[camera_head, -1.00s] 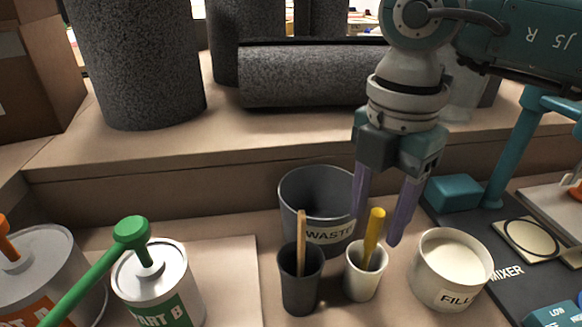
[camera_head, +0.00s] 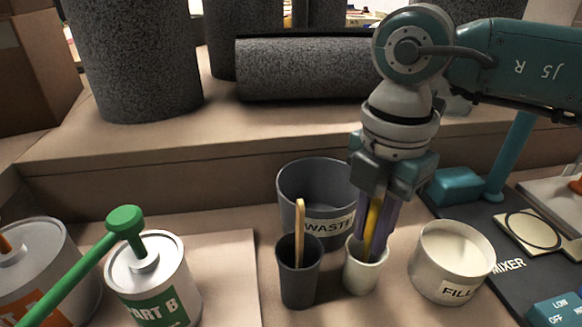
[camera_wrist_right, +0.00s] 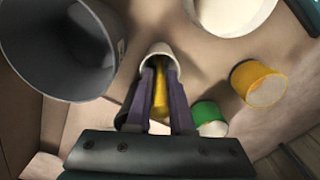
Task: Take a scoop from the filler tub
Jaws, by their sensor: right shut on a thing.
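The filler tub (camera_head: 449,284) is a pale round tub labelled FILL, holding a cream-coloured fill, right of centre in the head view. A yellow-handled tool (camera_head: 373,216) stands in a small white cup (camera_head: 362,276) to its left; its lower end is hidden in the cup. My right gripper (camera_head: 376,240) points down over this cup, shut on the yellow handle. In the wrist view the yellow handle (camera_wrist_right: 160,95) shows between the two purple fingers, with the white cup beyond. My left gripper is not in view.
A dark cup (camera_head: 299,284) with a wooden stick stands left of the white cup. The grey waste bucket (camera_head: 290,190) is behind. A Part B can (camera_head: 172,290) with a green pump is at left. The mixer (camera_head: 505,285) stands at right.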

